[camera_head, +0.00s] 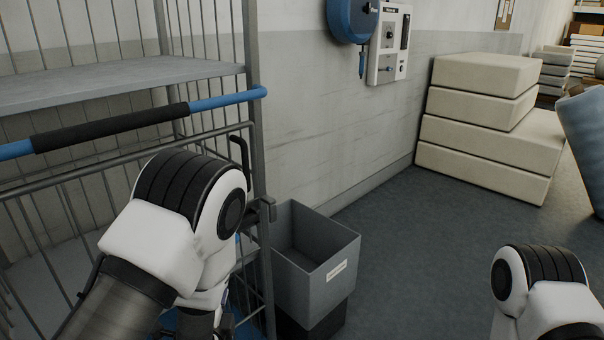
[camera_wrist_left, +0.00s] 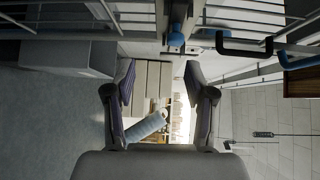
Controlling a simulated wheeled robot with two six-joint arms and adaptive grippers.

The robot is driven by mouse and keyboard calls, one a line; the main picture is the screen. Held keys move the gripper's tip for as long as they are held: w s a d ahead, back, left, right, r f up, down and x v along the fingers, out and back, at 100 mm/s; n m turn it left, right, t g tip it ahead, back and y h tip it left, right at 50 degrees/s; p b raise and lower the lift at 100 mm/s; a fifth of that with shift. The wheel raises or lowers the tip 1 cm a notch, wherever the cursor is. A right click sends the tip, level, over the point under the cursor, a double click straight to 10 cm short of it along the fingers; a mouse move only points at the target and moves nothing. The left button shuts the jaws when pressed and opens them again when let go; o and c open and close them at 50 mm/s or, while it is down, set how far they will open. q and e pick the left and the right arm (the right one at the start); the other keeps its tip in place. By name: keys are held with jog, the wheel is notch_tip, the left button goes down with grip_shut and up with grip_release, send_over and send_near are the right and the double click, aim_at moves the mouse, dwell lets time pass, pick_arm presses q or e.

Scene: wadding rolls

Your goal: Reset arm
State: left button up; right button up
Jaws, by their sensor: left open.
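My left arm (camera_head: 185,220) comes in from the left, bent beside the wire cage trolley (camera_head: 254,95). My left gripper (camera_wrist_left: 160,82) is open in the left wrist view, with nothing between its fingers. In the head view it is mostly hidden below the arm. My right arm (camera_head: 540,285) shows only as a white and black joint at the lower right; its gripper is out of view. A pale blue roll (camera_head: 585,140) leans at the right edge of the head view. A pale blue roll (camera_wrist_left: 147,128) also shows well beyond the fingers in the left wrist view.
A grey bin (camera_head: 333,281) stands right of the trolley, close to my left arm. The trolley's blue and black handle (camera_head: 110,125) crosses behind the arm. Cream foam blocks (camera_head: 485,145) are stacked by the wall. The floor (camera_head: 410,250) between bin and blocks is clear.

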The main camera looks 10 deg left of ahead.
pick_arm(q)
jog(key=s+a+f+n+g, duration=0.25)
jog(key=s+f+g, duration=0.35)
jog(key=f, duration=0.5)
jog(key=s+a+f+n+g, duration=0.2)
jog(key=s+f+n+g, duration=0.15)
jog(key=s+f, duration=0.6)
jog(key=s+d+f+n+g+h, duration=0.1)
jog(key=s+f+n+g, duration=0.3)
jog(key=s+n, duration=0.15)
jog(key=s+d+f+n+g+h, duration=0.1)
jog(key=s+f+n+g, duration=0.25)
jog(key=s, duration=0.35)
notch_tip(320, 180, up, 12)
jog(key=s+n+p, duration=0.1)
jog(key=p, duration=1.1)
jog(key=shift+s+d+r+n, duration=0.15)
jog(key=shift+d+r+n, duration=0.05)
jog(key=shift+n, duration=0.2)
